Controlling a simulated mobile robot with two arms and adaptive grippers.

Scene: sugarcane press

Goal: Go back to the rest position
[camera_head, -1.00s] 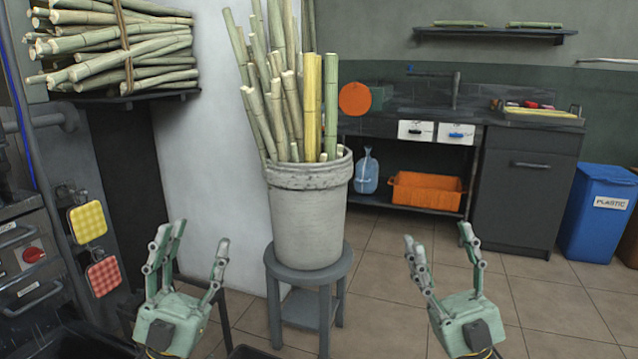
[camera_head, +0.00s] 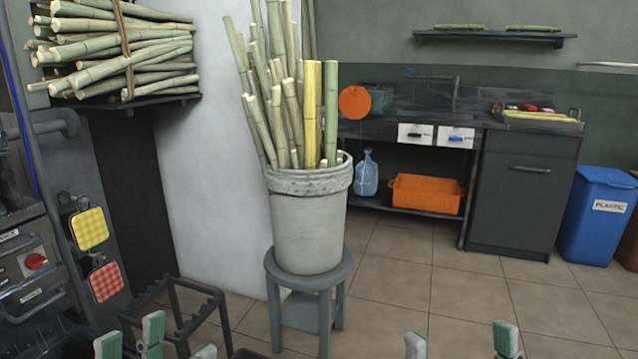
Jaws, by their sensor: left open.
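My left gripper (camera_head: 172,345) shows only its green fingertips at the bottom left edge of the view. Its fingers stand apart and nothing is between them. My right gripper (camera_head: 460,348) shows only its fingertips at the bottom edge, right of the middle. They are wide apart with nothing between them. The palms and wrists of both are below the picture. Both grippers are low and in front of the grey bucket (camera_head: 308,225), touching nothing that I can see.
The bucket holds upright sugarcane stalks (camera_head: 290,110) and stands on a grey stool (camera_head: 312,305). A dark metal rack (camera_head: 190,305) stands behind my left gripper. A machine panel (camera_head: 25,265) is at the left. Open tiled floor (camera_head: 400,285) lies right of the stool.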

